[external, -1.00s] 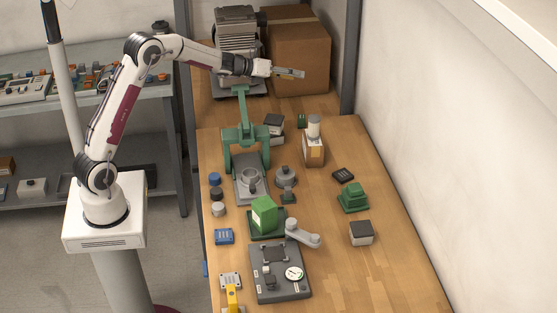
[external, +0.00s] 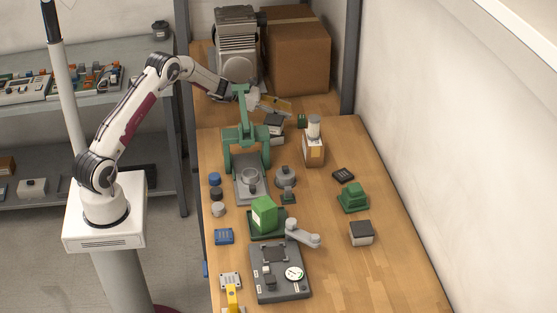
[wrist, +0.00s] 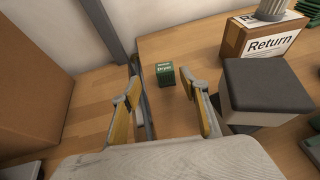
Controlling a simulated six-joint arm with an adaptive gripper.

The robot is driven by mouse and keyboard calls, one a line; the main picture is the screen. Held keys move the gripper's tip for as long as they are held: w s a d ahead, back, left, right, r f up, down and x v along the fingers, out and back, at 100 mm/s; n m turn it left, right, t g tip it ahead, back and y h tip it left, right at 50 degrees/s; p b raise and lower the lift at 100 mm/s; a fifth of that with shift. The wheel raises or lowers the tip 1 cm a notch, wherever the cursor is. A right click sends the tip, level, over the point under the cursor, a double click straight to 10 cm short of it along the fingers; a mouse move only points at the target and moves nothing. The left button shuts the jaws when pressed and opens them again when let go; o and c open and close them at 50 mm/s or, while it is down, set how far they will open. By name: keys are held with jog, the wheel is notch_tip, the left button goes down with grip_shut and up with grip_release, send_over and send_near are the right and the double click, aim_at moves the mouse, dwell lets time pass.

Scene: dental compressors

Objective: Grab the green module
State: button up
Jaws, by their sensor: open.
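A small dark green module (external: 302,121) with a printed label stands near the back edge of the wooden bench. It also shows in the wrist view (wrist: 165,74), straight ahead between and beyond my fingertips. My gripper (external: 287,108) is open and empty, above the back of the bench just left of the module. In the wrist view my gripper (wrist: 160,86) has its two yellow-padded fingers spread, apart from the module. A brighter green block (external: 264,216) sits on a dark green base farther forward.
Grey blocks with dark tops (wrist: 265,95) stand close to the right finger in the wrist view. A "Return" box (wrist: 262,38) with a cylinder on top is beyond them. A green press (external: 244,137) stands beside my gripper. A large cardboard box (external: 299,58) is behind.

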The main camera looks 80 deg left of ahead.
aim_at(302, 117)
jog(key=shift+s+f, duration=0.1)
jog(key=shift+f, duration=0.1)
jog(key=shift+w+f, duration=0.2)
jog(key=shift+w, duration=0.2)
jog(key=shift+x, duration=0.85)
jog(key=shift+w+d, duration=0.1)
jog(key=shift+d, duration=0.05)
jog(key=shift+d+x, duration=0.15)
jog(key=shift+x, duration=0.55)
jog(key=shift+d+x, duration=0.2)
jog(key=shift+x, duration=1.55)
